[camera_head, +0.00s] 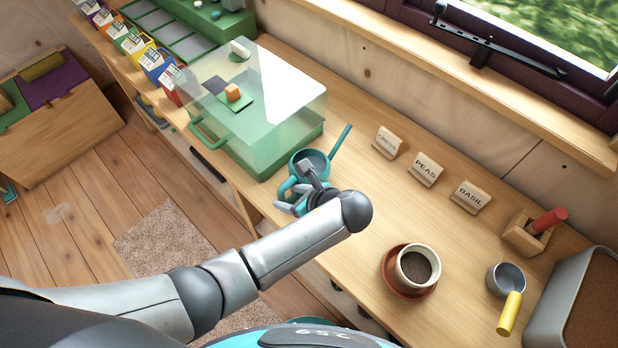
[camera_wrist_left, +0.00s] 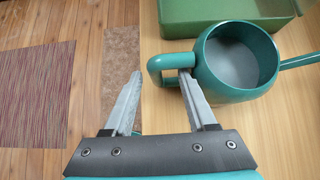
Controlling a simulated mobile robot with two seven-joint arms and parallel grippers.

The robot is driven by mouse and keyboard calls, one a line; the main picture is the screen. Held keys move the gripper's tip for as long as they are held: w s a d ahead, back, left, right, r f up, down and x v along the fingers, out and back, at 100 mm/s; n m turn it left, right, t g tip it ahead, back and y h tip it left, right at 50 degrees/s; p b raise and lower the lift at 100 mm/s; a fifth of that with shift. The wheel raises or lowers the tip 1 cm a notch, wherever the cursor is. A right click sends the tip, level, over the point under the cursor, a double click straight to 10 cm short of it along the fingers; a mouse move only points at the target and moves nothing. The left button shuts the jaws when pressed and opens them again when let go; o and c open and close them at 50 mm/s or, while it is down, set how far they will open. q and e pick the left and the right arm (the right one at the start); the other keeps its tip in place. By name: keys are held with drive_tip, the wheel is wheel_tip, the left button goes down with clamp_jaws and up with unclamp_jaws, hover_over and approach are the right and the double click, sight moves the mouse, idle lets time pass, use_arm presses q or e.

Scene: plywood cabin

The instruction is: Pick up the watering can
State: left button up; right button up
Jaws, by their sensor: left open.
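The teal watering can (camera_head: 318,158) stands on the wooden counter, its long spout pointing up and right in the head view. In the left wrist view the can (camera_wrist_left: 235,75) is at upper right, with its looped handle (camera_wrist_left: 160,64) toward my gripper. My left gripper (camera_head: 296,192) is open at the handle side of the can. In the wrist view the gripper (camera_wrist_left: 161,80) has one finger left of the handle and the other overlapping the handle's opening, close to the can body. I cannot tell whether either finger touches. My right gripper is not in view.
A green box with a clear lid (camera_head: 260,90) stands just behind the can. Name blocks (camera_head: 425,170) line the wall side. A potted cup of soil (camera_head: 416,266), a yellow-handled scoop (camera_head: 507,300) and a wooden holder (camera_head: 528,232) stand to the right. The counter's front edge is near the gripper.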

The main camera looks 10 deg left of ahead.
use_arm(q)
drive_tip(key=b+x, duration=0.1)
drive_tip(key=x, duration=0.5)
drive_tip(key=shift+a+f, duration=0.15)
drive_tip(key=shift+a, duration=0.2)
drive_tip(key=shift+s, duration=0.1)
clamp_jaws()
drive_tip(key=shift+d, duration=0.1)
idle(0.9)
